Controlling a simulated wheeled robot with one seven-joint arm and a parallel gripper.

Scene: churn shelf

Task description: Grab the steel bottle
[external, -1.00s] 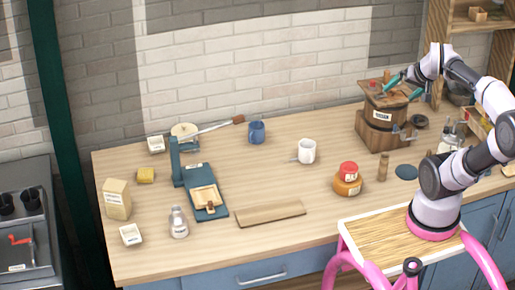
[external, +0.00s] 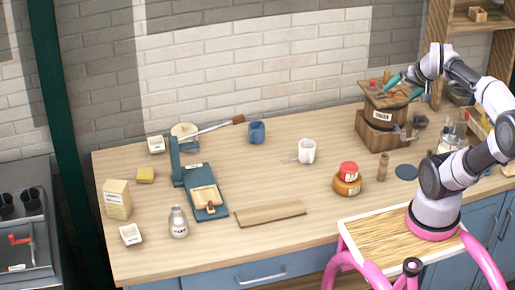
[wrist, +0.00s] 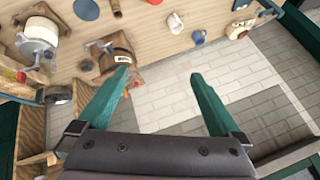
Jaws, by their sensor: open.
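The steel bottle (external: 178,223) is a small grey bottle with a pale label and a narrow neck. It stands upright near the front left of the counter in the external view. I cannot make it out in the wrist view. My gripper (external: 403,86) has teal fingers and is far from the bottle, at the back right by the top of the wooden churn box (external: 376,138). In the wrist view my gripper (wrist: 160,76) is open with nothing between its fingers.
Left of the bottle is a small white box (external: 131,235); behind it is a blue lever press (external: 190,178). A wooden board (external: 270,214), red-lidded jar (external: 347,182), white mug (external: 307,151) and blue mug (external: 257,132) stand farther right. The counter's middle is mostly clear.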

